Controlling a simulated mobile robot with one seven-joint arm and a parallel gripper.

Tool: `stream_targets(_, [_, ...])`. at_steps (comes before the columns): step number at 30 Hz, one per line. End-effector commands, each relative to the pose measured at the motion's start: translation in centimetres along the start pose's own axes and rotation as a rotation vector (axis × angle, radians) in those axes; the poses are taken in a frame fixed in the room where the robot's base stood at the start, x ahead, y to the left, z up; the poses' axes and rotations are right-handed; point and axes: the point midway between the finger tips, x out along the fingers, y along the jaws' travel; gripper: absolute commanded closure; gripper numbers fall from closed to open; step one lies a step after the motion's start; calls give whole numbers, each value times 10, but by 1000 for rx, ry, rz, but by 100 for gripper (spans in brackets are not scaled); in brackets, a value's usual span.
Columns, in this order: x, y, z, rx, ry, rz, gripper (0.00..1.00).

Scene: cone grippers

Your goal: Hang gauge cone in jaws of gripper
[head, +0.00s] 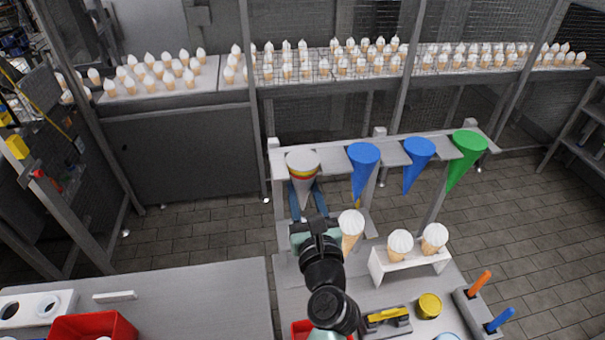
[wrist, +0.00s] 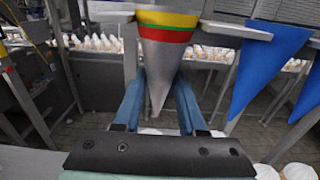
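The gauge cone (head: 304,180) is grey with red, yellow and green bands near its wide top. It stands point down at the left end of the grey rack, between pale jaw plates (wrist: 108,17). In the wrist view the cone (wrist: 160,65) fills the space between my gripper's two blue fingers. My gripper (head: 306,194) reaches up from the front, with one finger on each side of the cone's middle. Whether the fingers press on it is unclear. The cone's tip hangs free below. Whether the jaws bear its weight cannot be told.
Two blue cones (head: 363,168) and a green cone (head: 463,156) hang to the right on the rack. An ice cream cone (head: 350,228) is close to my wrist on the right. A white stand (head: 410,262) holds two more. A yellow tin (head: 429,305) is in front.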

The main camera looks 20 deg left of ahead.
Motion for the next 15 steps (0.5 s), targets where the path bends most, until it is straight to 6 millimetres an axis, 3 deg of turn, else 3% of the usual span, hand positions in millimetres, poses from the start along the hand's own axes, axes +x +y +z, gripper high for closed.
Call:
stream_targets(1, [0, 0, 0, 0, 0, 0, 79])
stream_targets(5, [0, 0, 0, 0, 0, 0, 100])
stream_targets(15, [0, 0, 6, 0, -1, 0, 100])
